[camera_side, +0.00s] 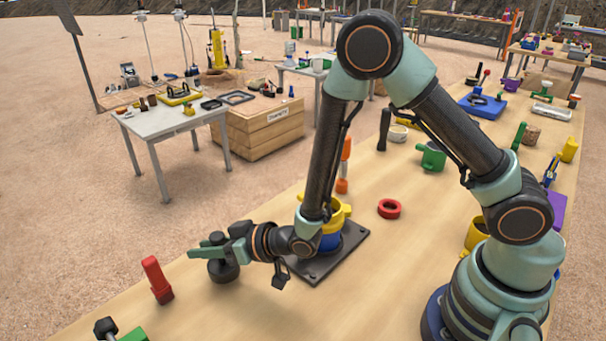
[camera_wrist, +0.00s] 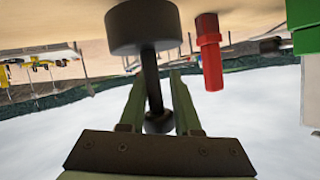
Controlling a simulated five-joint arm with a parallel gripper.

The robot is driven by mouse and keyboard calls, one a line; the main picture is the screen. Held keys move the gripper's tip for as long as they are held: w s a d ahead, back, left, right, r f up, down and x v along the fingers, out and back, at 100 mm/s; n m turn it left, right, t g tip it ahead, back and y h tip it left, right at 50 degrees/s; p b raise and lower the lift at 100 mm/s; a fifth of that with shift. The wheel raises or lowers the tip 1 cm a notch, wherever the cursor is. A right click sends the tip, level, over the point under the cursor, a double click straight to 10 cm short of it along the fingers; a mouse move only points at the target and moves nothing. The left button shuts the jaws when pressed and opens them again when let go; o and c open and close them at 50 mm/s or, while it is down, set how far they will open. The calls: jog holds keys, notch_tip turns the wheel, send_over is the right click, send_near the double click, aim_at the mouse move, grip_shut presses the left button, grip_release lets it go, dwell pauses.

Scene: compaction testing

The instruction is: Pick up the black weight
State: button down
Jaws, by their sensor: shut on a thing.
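The black weight (camera_side: 223,270) has a wide round base and a thin handle. It is near the front left of the wooden table in the side view, and I cannot tell whether its base touches the table. In the wrist view the weight (camera_wrist: 145,28) shows upside down, its handle running between the two green fingers. My gripper (camera_side: 208,250) is shut on the handle; its fingers (camera_wrist: 158,105) lie on either side of it. The fingers hide part of the handle in the side view.
A red-handled tool (camera_side: 157,279) stands just left of the weight. A green block (camera_side: 133,335) is at the front edge. A yellow and blue mold (camera_side: 330,240) on a dark plate (camera_side: 350,250) stands behind my wrist. A red ring (camera_side: 389,209) lies right of it.

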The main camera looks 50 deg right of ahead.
notch_tip(320, 180, up, 17)
jog(key=d+r+m+h, duration=0.2)
jog(key=d+r+h, duration=0.1)
jog(key=d, duration=0.8)
jog(key=d+r+m+t+h, duration=0.1)
jog(key=d+r+m+h, duration=0.1)
jog(key=d+r, duration=0.4)
jog(key=d+m, duration=0.1)
jog(key=d, duration=0.4)
jog(key=shift+w+h, duration=0.35)
jog(key=shift+h, duration=0.05)
jog(key=shift+r, duration=0.1)
